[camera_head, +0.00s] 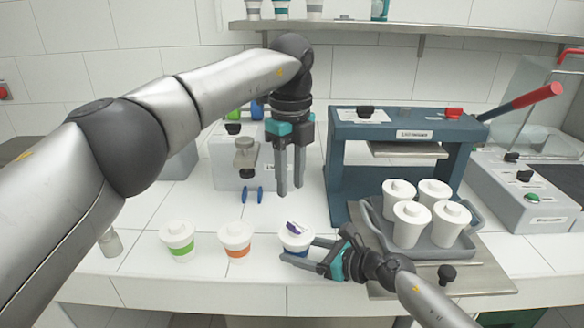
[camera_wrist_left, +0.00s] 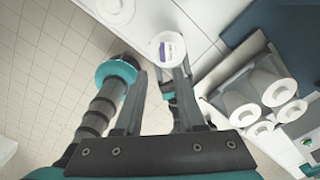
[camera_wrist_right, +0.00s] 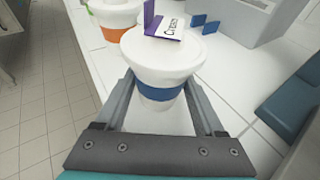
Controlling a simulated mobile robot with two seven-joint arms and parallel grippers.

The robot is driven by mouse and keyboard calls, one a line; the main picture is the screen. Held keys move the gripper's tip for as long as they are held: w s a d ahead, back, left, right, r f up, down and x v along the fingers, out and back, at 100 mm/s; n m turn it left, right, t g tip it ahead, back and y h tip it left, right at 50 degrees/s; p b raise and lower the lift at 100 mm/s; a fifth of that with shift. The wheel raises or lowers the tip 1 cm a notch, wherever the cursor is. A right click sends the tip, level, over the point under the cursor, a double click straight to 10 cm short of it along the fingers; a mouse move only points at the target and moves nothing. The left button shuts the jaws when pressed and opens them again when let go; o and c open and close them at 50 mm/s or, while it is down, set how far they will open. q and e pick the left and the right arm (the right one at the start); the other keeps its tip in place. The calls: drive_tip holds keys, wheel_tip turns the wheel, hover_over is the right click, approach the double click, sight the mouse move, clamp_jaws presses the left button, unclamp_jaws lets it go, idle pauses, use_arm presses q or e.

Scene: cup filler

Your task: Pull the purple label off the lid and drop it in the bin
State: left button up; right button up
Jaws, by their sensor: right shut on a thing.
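The purple label (camera_head: 296,229) is on the white lid of the cup with a blue band (camera_head: 297,241). In the right wrist view the label (camera_wrist_right: 165,25) has one end standing up from the lid, and its white part shows printed letters. My right gripper (camera_head: 297,250) is shut on that blue-banded cup (camera_wrist_right: 160,88), with a finger on each side below the lid. My left gripper (camera_head: 290,190) is open and empty, pointing down above and behind the cup. The left wrist view shows the label (camera_wrist_left: 165,51) near its right finger. I see no bin that I can make out.
An orange-banded cup (camera_head: 236,238) and a green-banded cup (camera_head: 178,240) stand to the left. A grey tray (camera_head: 470,240) with several white lidded cups is at the right. A blue press (camera_head: 400,132) with a red handle stands behind. The counter's front edge is close.

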sight(291, 224)
use_arm(q)
wheel_tip(291, 224, down, 10)
drive_tip(key=shift+r, duration=0.2)
clamp_jaws()
idle(0.4)
drive_tip(key=shift+r, duration=0.2)
idle(2.3)
drive_tip(key=shift+r, duration=2.4)
use_arm(e)
drive_tip(key=o, duration=1)
drive_tip(key=shift+c, duration=0.2)
